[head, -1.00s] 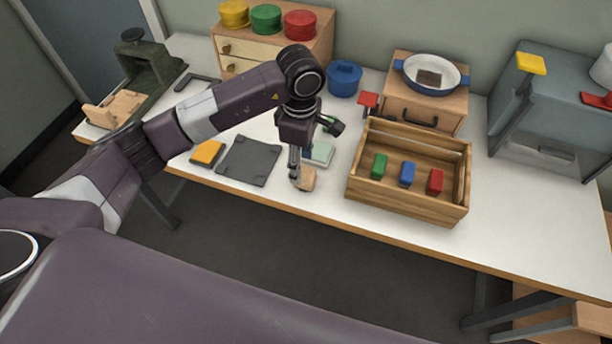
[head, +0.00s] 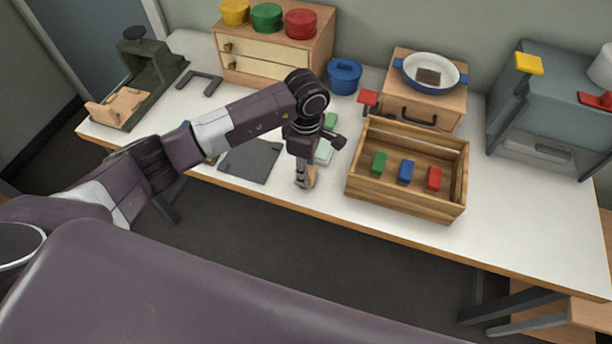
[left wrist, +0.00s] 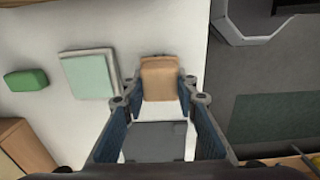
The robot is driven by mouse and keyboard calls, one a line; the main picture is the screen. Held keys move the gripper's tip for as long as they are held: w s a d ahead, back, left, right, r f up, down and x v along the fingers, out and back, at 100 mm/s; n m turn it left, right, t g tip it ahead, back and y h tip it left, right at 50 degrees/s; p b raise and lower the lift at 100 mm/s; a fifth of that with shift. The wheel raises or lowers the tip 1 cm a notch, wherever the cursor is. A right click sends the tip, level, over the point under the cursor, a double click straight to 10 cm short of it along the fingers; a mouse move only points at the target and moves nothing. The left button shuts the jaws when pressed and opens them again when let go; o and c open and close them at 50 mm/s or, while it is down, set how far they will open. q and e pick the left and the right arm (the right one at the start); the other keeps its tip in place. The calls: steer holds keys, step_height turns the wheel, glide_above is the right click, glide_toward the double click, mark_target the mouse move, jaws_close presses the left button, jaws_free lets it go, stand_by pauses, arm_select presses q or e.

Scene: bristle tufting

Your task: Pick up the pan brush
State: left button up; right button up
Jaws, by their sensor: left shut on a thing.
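My left gripper (head: 306,184) points down over the front edge of the white table, left of the wooden crate. In the left wrist view its fingers (left wrist: 161,95) are shut on a tan wooden block (left wrist: 160,78). The block (head: 311,176) shows partly behind the fingers in the head view. I see no bristles, so I cannot tell if it is the pan brush. A brown block (head: 428,76) lies in a blue-rimmed white pan (head: 449,90) on a small wooden cabinet. My right gripper is not in view.
The crate (head: 405,199) holds green, blue and red blocks. A pale green pad (head: 323,153) and a green block (head: 330,120) lie behind my gripper. A dark mat (head: 250,160) lies to its left. The table's right front (head: 510,220) is clear.

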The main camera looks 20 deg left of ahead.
arm_select(q)
steer(key=shift+r, duration=0.15)
steer(key=shift+c, duration=0.3)
step_height(320, 180, up, 20)
steer(key=b, duration=0.3)
